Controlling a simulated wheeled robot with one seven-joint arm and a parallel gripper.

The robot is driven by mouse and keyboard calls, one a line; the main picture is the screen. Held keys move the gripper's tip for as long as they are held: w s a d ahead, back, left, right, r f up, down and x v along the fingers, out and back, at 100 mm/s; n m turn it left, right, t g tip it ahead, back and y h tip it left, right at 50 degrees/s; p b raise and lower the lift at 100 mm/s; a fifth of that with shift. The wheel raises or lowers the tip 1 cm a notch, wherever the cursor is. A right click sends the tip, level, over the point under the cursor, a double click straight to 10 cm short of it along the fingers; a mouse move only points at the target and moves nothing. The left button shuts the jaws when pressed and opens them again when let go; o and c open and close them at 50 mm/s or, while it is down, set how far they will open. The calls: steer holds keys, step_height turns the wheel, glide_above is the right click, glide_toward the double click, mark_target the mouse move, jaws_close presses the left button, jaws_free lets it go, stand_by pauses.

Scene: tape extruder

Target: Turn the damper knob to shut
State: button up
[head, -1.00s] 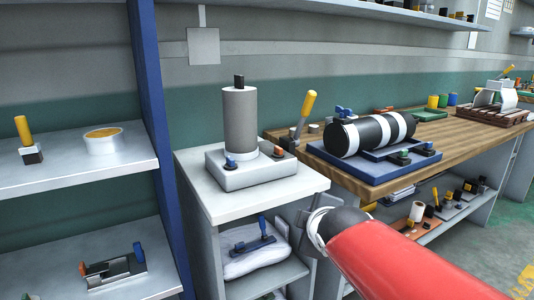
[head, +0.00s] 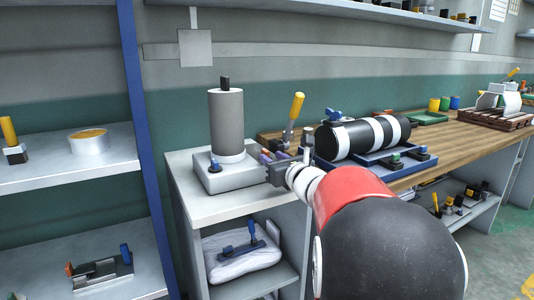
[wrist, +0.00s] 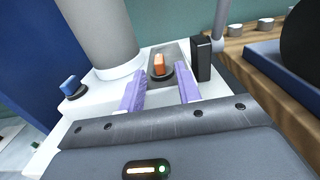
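A small machine with an upright grey cylinder (head: 227,125) on a white base (head: 212,182) stands on a white cabinet. Its base carries a blue knob (head: 214,163) at left, also in the wrist view (wrist: 70,86), and an orange knob (wrist: 158,64) on a dark round seat at right. I cannot tell which knob is the damper. My gripper (head: 268,156) is at the right side of this base. In the wrist view my gripper (wrist: 160,90) is open and empty, its purple fingers apart, with the orange knob just beyond and between the tips. The head view hides this knob.
A black block (wrist: 201,58) stands close to the right of the orange knob. A yellow-handled lever (head: 294,108) rises behind my gripper. A black striped cylinder (head: 345,139) on a blue base sits on the wooden bench at right. A blue shelf post (head: 135,90) stands at left.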

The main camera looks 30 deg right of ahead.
mark_target(268, 155)
steer(key=shift+w+a, duration=0.1)
steer(key=shift+w, duration=1.65)
steer(key=shift+c, duration=0.2)
jaws_close()
